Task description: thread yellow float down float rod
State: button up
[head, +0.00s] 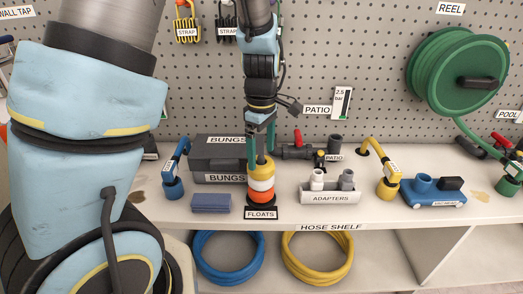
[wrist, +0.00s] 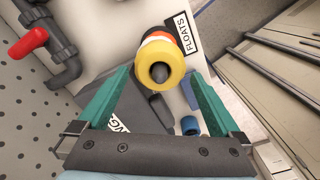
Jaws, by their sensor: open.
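The yellow float (head: 262,173) is the top ring of a stack. It sits around the dark float rod, whose tip (wrist: 158,73) shows in its hole in the wrist view. Below it are a white float (head: 261,184) and an orange float (head: 261,196), above a black base labelled FLOATS (head: 261,213). My gripper (head: 261,149) is directly above the stack, pointing down. In the wrist view its teal fingers (wrist: 155,76) are spread wide and empty, with the yellow float (wrist: 172,87) centred beyond their tips. The lower rod is hidden by the floats.
Dark BUNGS boxes (head: 222,153) stand just behind and left of the stack. A blue sponge-like block (head: 210,203) lies to the left. The ADAPTERS tray (head: 330,196) and yellow pipe (head: 388,187) stand to the right. Dark piping with a red handle (head: 297,138) is behind.

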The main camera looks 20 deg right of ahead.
jog(key=shift+r+p, duration=2.6)
jog(key=shift+p, duration=0.05)
jog(key=shift+f, duration=0.1)
notch_tip(320, 180, up, 10)
jog(key=f+b, duration=0.1)
jog(key=a+f+m, duration=0.2)
jog(key=a+m, duration=0.2)
jog(key=a, duration=0.8)
jog(key=s+a+f+m+t, duration=0.1)
jog(key=a+m, duration=0.4)
jog(key=a, duration=0.6)
jog(key=shift+s+a+f+m+t, duration=0.15)
jog(key=shift+a+f+m+t, duration=0.2)
jog(key=shift+f, duration=0.3)
